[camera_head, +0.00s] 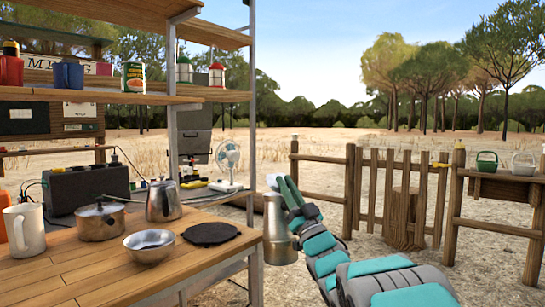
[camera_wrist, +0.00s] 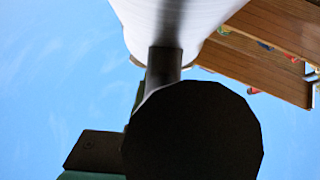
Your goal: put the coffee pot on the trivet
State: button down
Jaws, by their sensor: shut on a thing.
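A silvery metal coffee pot (camera_head: 280,228) with a narrow top and wide base hangs from my gripper (camera_head: 287,192), just right of the table edge. It looks roughly upright. My gripper is shut on it near its upper part; the exact grip is hard to make out. In the wrist view the pot's pale metal body (camera_wrist: 178,22) fills the top, with a dark handle-like part (camera_wrist: 165,65) below it. A black round shape in front hides much of that view. The dark trivet (camera_head: 211,234) lies bare on the wooden table, left of the held pot.
On the table (camera_head: 95,275) stand a metal bowl (camera_head: 150,245), a lidded saucepan (camera_head: 100,220), a metal kettle (camera_head: 163,201) and a white mug (camera_head: 24,229), all left of the trivet. A metal shelf post (camera_head: 252,150) rises at the table's right side, near the pot.

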jog(key=w+d+f+m+t+h, duration=0.1)
jog(key=d+f+h, duration=0.3)
jog(key=f, duration=0.5)
jog(key=w+d+f+m+t+h, duration=0.1)
jog(key=w+d+f+m+h, duration=0.2)
jog(key=f, duration=0.6)
jog(key=w+d+f+m+t+h, duration=0.2)
jog(key=d+f+h, duration=0.3)
jog(key=f+h, duration=0.2)
jog(key=shift+w+d+f, duration=0.2)
jog(key=shift+d+f, duration=0.1)
jog(key=shift+f, duration=0.65)
jog(key=shift+w, duration=0.4)
jog(key=shift+s+r, duration=0.1)
jog(key=shift+s, duration=0.05)
